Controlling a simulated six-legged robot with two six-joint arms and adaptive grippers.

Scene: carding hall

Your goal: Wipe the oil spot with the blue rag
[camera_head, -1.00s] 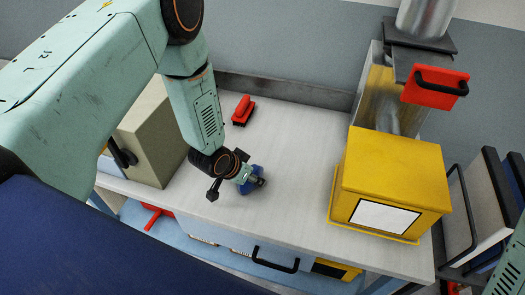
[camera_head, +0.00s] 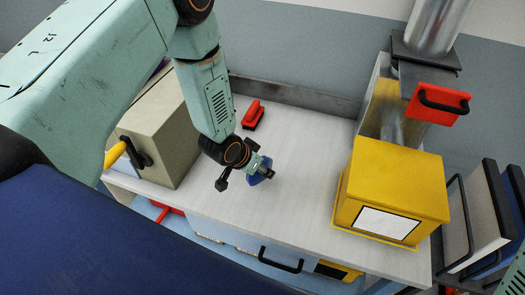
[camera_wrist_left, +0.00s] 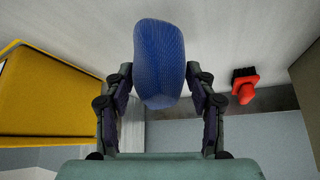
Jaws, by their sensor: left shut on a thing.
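My left gripper (camera_head: 267,172) is shut on the blue rag (camera_head: 259,180), over the middle of the pale bench top (camera_head: 300,205). In the left wrist view the rag (camera_wrist_left: 160,60) is a rounded, bunched blue pad between the two fingers. I cannot tell whether the rag touches the bench or hangs just above it. No oil spot shows on the bare bench; the rag and arm hide part of the surface. My right gripper is not in view.
A red brush (camera_head: 253,114) lies behind the gripper. A beige box (camera_head: 160,135) stands on the left. The bench between is clear.

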